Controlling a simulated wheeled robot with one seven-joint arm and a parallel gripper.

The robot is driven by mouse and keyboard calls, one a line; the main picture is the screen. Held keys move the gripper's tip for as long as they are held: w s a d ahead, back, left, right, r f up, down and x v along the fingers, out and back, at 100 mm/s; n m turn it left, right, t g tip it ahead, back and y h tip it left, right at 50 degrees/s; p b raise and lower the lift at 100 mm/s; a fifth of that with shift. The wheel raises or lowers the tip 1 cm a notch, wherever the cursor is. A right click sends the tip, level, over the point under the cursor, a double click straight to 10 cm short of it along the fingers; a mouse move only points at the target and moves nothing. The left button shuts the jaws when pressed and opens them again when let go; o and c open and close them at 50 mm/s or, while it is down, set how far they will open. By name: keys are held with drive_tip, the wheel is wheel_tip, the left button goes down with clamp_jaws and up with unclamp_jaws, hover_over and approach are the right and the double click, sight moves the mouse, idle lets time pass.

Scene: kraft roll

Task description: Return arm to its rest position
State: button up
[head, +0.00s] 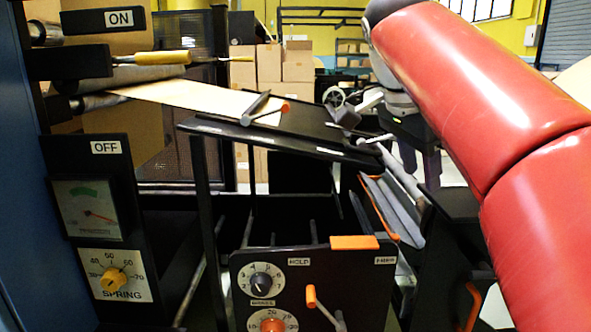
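My red arm (480,90) comes in from the right edge, reaches up to the top of the head view and bends down at a grey wrist. My gripper (420,174) hangs below it, right of the machine's sloped black table. Its two dark fingers point down with a gap between them, and I see nothing held there. Its upper part is partly hidden behind the red arm. A brown kraft paper strip (195,96) runs from rollers at the left onto the black table (270,142).
A black control panel (340,275) with dials and an orange-tipped lever stands in front. An OFF panel (95,200) with a gauge and yellow SPRING knob stands at the left. A yellow-handled tool (150,57) lies above the paper. Cardboard boxes (270,65) stand behind.

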drive_tip(key=s+a+f+n+t+y, duration=0.1)
drive_tip(key=s+f+n, duration=0.4)
drive_tip(key=f, duration=0.4)
drive_tip(key=s+a+f+n+t+y, duration=0.1)
drive_tip(key=s+f+n, duration=0.4)
drive_tip(key=f, duration=0.4)
drive_tip(key=s+a+f+n+y, duration=0.1)
drive_tip(key=s+f+n, duration=0.3)
drive_tip(key=f, duration=0.5)
drive_tip(key=shift+s+f+n+t+y, duration=0.35)
drive_tip(key=shift+s+n+t+y, duration=0.05)
drive_tip(key=shift+s+y, duration=0.1)
